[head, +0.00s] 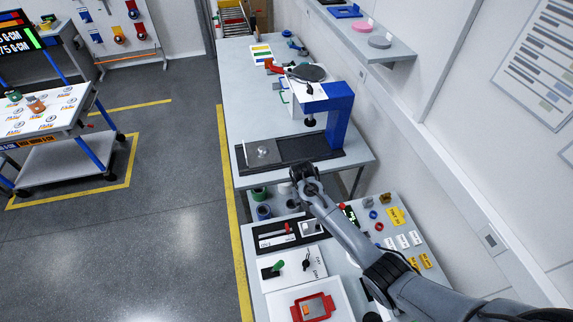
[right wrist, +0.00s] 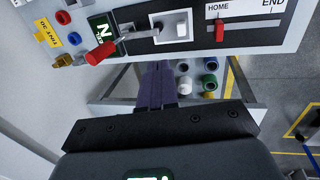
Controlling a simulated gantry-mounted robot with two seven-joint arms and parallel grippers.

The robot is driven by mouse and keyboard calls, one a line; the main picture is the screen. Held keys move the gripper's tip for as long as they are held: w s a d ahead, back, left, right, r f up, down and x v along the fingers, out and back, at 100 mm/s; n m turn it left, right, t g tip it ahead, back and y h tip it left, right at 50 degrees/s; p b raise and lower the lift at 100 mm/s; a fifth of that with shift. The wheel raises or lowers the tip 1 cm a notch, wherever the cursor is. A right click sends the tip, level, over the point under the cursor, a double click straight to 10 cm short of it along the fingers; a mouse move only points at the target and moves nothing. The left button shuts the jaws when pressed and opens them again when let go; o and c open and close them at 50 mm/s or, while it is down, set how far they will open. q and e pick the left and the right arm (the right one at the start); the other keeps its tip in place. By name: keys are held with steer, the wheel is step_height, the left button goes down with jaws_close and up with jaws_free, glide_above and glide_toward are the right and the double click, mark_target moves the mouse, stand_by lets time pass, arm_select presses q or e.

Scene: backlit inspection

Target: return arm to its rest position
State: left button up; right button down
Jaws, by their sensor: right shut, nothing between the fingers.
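My right arm (head: 345,232) reaches in from the lower right in the head view. Its gripper (head: 303,172) is above the gap between the control panel (head: 250,250) and the far workbench (head: 235,85). In the right wrist view the fingers of my right gripper (right wrist: 157,88) are together and empty. They point toward the panel's edge, and I see no contact. My left gripper is in neither view.
The panel carries a red-handled lever (right wrist: 100,52), a white rocker (right wrist: 176,25) and a slider (right wrist: 219,32). A blue press frame (head: 340,110) stands on the far bench. Several coloured rolls (head: 264,211) sit below. The wall is close on the right; open floor lies left.

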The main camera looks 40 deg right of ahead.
steer(key=s+a+f, duration=0.2)
steer(key=s+f, duration=0.2)
steer(key=s, duration=0.3)
steer(key=s+a+f+n+g, duration=0.1)
steer(key=s+f, duration=0.3)
steer(key=s, duration=0.4)
steer(key=s+a+f+g, duration=0.1)
steer(key=s+f, duration=0.3)
steer(key=s, duration=0.4)
steer(key=shift+s+a+n, duration=0.15)
steer(key=shift+a+n, duration=0.25)
steer(key=shift+a, duration=0.5)
steer(key=shift+n+y, duration=0.3)
steer(key=shift+n, duration=0.1)
steer(key=s+a, duration=0.1)
steer(key=s+a+r, duration=0.1)
steer(key=s, duration=0.1)
steer(key=shift+s+a+r+p, duration=0.15)
steer(key=shift+s+p, duration=0.05)
steer(key=shift+p, duration=0.1)
steer(key=a+r+n+t+y, duration=0.1)
steer(key=a+r+t, duration=0.2)
steer(key=r, duration=0.7)
steer(key=a+r+n+t, duration=0.2)
steer(key=a+r, duration=0.3)
steer(key=r, duration=0.6)
steer(key=shift+a+t+y, duration=0.2)
steer(key=shift+t+y, duration=0.2)
steer(key=shift+t, duration=0.2)
